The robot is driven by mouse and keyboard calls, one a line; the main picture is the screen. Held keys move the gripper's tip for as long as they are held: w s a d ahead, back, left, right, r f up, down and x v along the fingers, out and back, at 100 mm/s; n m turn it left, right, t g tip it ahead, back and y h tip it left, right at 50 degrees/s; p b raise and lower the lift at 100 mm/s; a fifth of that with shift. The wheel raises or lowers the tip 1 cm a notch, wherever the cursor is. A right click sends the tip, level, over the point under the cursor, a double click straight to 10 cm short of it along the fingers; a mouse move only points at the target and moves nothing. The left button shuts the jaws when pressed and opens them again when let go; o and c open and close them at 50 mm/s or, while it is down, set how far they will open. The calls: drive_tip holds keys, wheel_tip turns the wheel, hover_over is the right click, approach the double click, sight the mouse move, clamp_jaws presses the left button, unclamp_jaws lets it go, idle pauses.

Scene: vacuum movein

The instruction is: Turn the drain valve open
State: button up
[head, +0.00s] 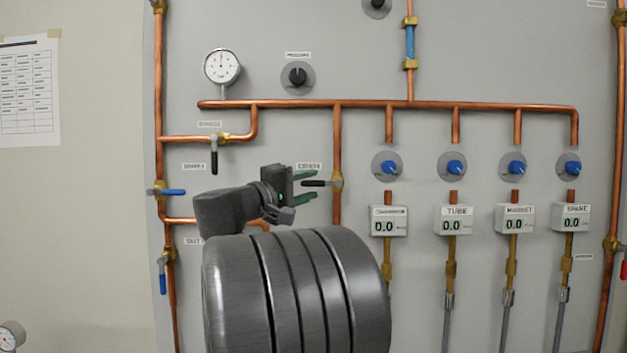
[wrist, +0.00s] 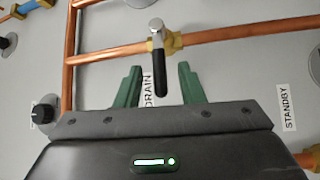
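The drain valve has a brass body (head: 337,181) on a vertical copper pipe and a black lever handle (head: 314,183) lying level, across the pipe. In the wrist view its black handle (wrist: 160,70) stands across the pipe beside the DRAIN label (wrist: 148,88). My gripper (head: 308,185) is open just left of the valve, one green finger above the handle and one below. In the wrist view the gripper (wrist: 158,80) has a finger on each side of the handle, with visible gaps. I cannot tell how deep the handle sits between them.
Another black-handled valve (head: 214,155) hangs at the left, with blue-handled valves (head: 172,192) on the far-left pipe. A gauge (head: 222,67) and a black knob (head: 297,76) sit above. Blue knobs (head: 388,167) and digital readouts (head: 388,221) line the right. A STANDBY label (wrist: 285,107) shows in the wrist view.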

drive_tip(key=shift+x, duration=1.15)
clamp_jaws()
drive_tip(key=shift+f, duration=0.15)
